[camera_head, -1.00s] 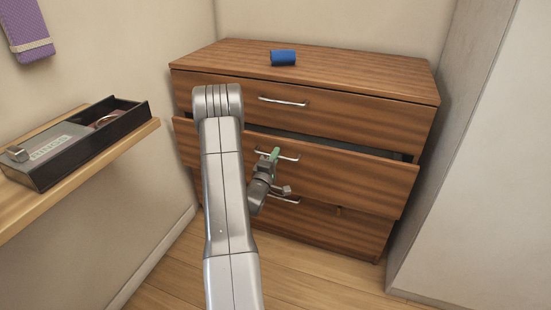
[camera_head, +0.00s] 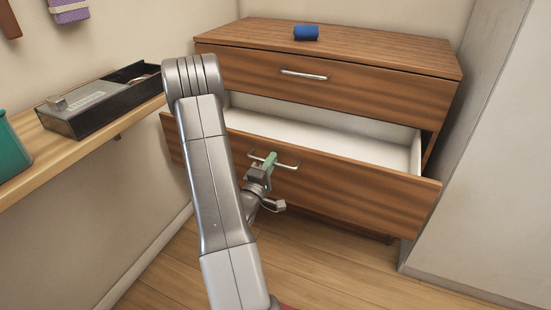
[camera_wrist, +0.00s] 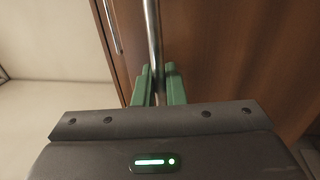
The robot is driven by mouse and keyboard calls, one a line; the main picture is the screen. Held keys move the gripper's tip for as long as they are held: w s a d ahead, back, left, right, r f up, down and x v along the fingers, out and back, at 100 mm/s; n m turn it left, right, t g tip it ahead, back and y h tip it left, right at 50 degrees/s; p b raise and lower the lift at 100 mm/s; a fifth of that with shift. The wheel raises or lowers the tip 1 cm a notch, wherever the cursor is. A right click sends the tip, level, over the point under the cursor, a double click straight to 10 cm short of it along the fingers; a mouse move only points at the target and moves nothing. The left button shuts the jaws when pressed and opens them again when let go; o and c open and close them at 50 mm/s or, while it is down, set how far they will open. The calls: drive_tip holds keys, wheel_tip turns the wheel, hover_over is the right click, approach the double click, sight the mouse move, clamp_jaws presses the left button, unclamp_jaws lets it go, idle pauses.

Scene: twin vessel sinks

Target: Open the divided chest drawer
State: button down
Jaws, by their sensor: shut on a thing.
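The wooden chest (camera_head: 375,97) stands against the wall in the head view. Its middle drawer (camera_head: 360,178) is pulled well out, showing a pale, empty-looking interior (camera_head: 330,134); part of the inside is hidden by my arm and the drawer front. The top drawer is closed. My gripper (camera_head: 268,163) is at the middle drawer's metal handle (camera_head: 287,165). In the wrist view, the green fingers (camera_wrist: 158,85) are shut around the handle bar (camera_wrist: 152,35), in front of the brown drawer front (camera_wrist: 220,60).
A blue roll-like object (camera_head: 306,33) lies on the chest top. A wooden shelf (camera_head: 75,155) at left holds a black divided box (camera_head: 110,104) and a teal container (camera_head: 10,150). A grey wall panel (camera_head: 480,150) stands close on the right. Floor in front is clear.

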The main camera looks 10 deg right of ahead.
drive_tip(key=shift+s+a, duration=0.2)
drive_tip(key=shift+s, duration=0.05)
drive_tip(key=c, duration=1.8)
unclamp_jaws()
drive_tip(key=shift+c, duration=0.2)
drive_tip(key=p+v, duration=0.1)
drive_tip(key=v, duration=1.2)
drive_tip(key=shift+s+a, duration=0.2)
drive_tip(key=shift+s, duration=0.1)
drive_tip(key=shift+w+f, duration=0.1)
drive_tip(key=shift+b+x, duration=0.5)
drive_tip(key=shift+x, duration=6.35)
